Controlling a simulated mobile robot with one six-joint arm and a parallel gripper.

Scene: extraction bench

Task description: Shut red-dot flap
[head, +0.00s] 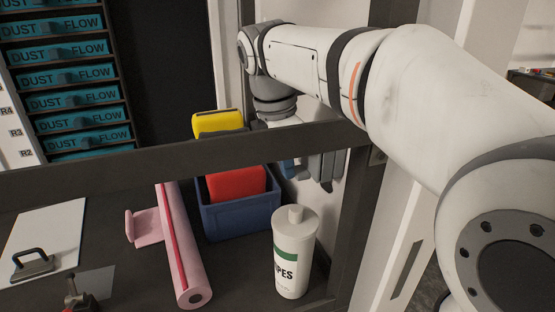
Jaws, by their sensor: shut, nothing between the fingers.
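No flap with a red dot can be made out in the head view. A rack of teal slats marked "DUST FLOW" (72,75) stands at the upper left, and I see no red dot on it. My arm reaches in from the right and bends down behind a dark horizontal bar. My gripper (326,172) shows in part below the bar, right of the blue bin, with its grey fingers pointing down. It is shut and holds nothing. The bar hides part of my wrist.
The dark bar (90,174) crosses the view in front of the bench. A blue bin (240,218) holds a yellow item (218,123) and a red item (236,184). A pink roll (180,245), a wipes canister (293,255) and a white board (50,232) are on the bench.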

